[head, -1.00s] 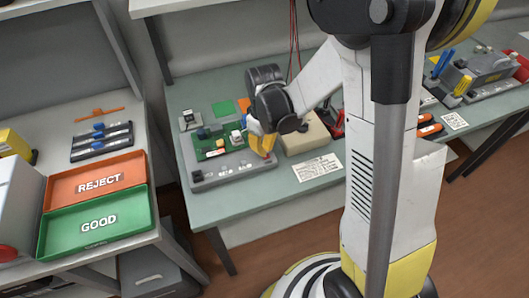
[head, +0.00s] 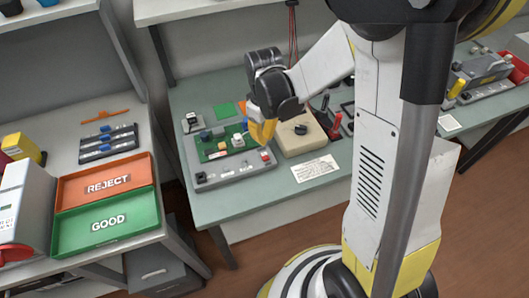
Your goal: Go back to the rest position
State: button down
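My gripper (head: 262,131), with yellow fingers, points down over the right part of the grey test fixture on the green-topped table. Its fingertips are small here and partly hidden by the wrist, so I cannot tell whether they are open or shut. The grey fixture (head: 236,174) carries a green circuit board (head: 216,153) with several coloured parts. No toner cartridge is clearly seen in the gripper.
An orange REJECT tray (head: 75,184) and a green GOOD tray (head: 72,233) lie on the left bench. Black cartridge-like bars (head: 108,142) lie behind them. A beige box with a black knob (head: 300,134) stands right of the fixture. A white label card (head: 314,170) lies in front.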

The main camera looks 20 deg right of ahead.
dwell(0.3)
jog(key=s+r+m+t+b, duration=0.3)
jog(key=s+r+m+t, duration=0.3)
jog(key=s+r, duration=0.6)
notch_tip(320, 180, up, 2)
jog(key=shift+s+r+t, duration=0.1)
jog(key=shift+s+t, duration=0.25)
jog(key=shift+t, duration=0.25)
